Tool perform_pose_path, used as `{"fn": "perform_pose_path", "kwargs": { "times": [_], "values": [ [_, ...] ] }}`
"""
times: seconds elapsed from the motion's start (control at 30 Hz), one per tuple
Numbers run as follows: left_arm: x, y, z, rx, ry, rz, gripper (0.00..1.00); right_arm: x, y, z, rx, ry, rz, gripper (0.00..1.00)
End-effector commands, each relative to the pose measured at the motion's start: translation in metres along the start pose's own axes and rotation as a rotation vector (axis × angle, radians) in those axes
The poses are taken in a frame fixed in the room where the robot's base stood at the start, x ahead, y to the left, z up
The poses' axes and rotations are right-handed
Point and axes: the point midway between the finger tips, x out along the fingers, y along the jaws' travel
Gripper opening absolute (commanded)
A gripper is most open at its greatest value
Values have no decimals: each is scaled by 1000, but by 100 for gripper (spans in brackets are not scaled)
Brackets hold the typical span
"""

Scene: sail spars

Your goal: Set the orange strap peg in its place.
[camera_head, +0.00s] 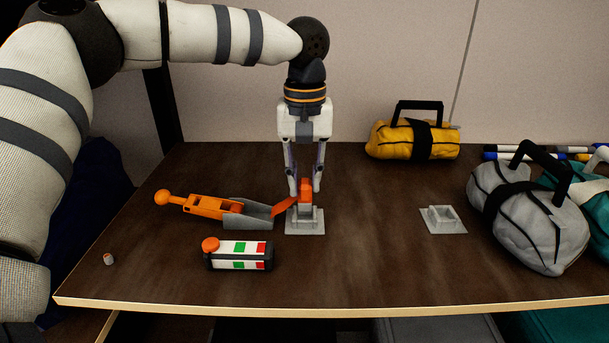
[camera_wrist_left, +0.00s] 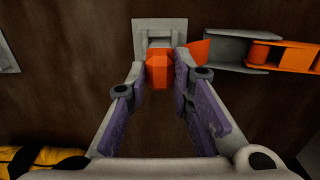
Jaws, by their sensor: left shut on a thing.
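The orange strap peg (camera_head: 305,188) stands roughly upright at a grey square socket (camera_head: 305,226) near the middle of the table. My left gripper (camera_head: 305,192) points straight down and is shut on the peg, one finger on each side. In the left wrist view the peg (camera_wrist_left: 158,72) shows between the fingertips (camera_wrist_left: 160,66), with the grey socket (camera_wrist_left: 160,27) just beyond it. The peg's lower end is at the socket; how deep it sits I cannot tell. My right gripper is not in view.
An orange piece (camera_head: 203,206) lies in a grey channel (camera_head: 247,214) left of the socket. A striped box (camera_head: 240,255) lies in front. A second grey socket (camera_head: 443,220) is right. The front middle is clear.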

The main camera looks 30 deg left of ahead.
Motion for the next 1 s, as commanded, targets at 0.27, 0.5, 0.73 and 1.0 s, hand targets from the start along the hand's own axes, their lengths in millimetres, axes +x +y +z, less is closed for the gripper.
{"fn": "perform_pose_path", "kwargs": {
  "times": [0.27, 0.5, 0.73, 1.0],
  "values": [
    [2, 0, 0, 0, 0, 1, 0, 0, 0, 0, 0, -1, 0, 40],
    [9, 0, 0, 0, 0, 1, 0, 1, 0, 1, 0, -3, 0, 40],
    [16, 0, 0, 0, 0, 1, 0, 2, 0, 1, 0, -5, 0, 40],
    [24, 0, 0, -1, 0, 1, 0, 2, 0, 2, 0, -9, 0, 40]
  ]
}}
